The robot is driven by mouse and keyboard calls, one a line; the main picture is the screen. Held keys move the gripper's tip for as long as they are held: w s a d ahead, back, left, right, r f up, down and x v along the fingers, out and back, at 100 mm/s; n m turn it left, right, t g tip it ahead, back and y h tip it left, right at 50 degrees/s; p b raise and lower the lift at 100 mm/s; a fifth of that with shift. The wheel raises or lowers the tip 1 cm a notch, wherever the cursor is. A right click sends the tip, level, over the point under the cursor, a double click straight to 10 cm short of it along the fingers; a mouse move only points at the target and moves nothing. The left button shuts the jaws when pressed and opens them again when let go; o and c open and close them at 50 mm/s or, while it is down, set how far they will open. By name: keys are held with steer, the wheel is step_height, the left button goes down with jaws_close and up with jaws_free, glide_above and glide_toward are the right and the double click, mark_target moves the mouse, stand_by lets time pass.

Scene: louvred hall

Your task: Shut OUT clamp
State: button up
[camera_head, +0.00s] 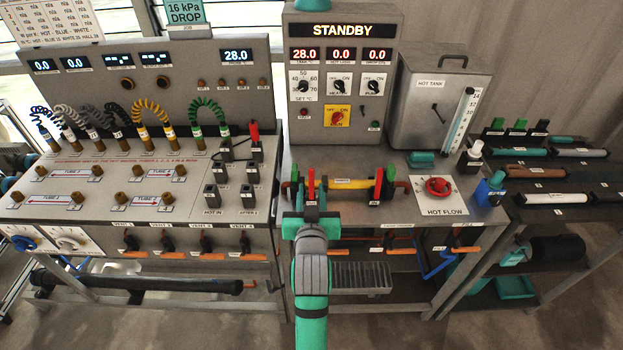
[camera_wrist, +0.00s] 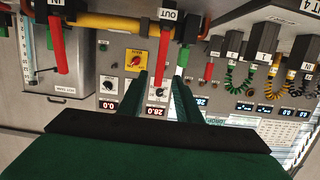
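The OUT clamp (camera_head: 311,184) is at the left end of a yellow tube (camera_head: 345,184) on the middle bench, with its red lever standing up. In the wrist view the OUT clamp's red lever (camera_wrist: 161,58) runs down from a white OUT label. My gripper (camera_head: 311,214) is just in front of this clamp and hides its lower part. In the wrist view my gripper (camera_wrist: 158,82) is open, its two dark fingers either side of the lever's end in the picture. I cannot tell whether they touch it. The similar IN clamp (camera_head: 378,185) stands to the right, its red lever (camera_wrist: 58,45) also up.
A green-handled part (camera_head: 295,191) stands close left of the OUT clamp, another green part (camera_head: 389,178) beside the IN clamp. Behind is the STANDBY panel (camera_head: 340,100). Right are a red knob (camera_head: 438,187) and the hot tank (camera_head: 432,105). The tube panel (camera_head: 110,165) is left.

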mark_target(311, 180)
steer(key=shift+w+f, duration=0.2)
steer(key=shift+w, duration=0.85)
steer(key=shift+w+f, duration=0.15)
steer(key=shift+w, duration=0.9)
steer(key=shift+w+f, duration=0.2)
steer(key=shift+w, duration=0.85)
jaws_close()
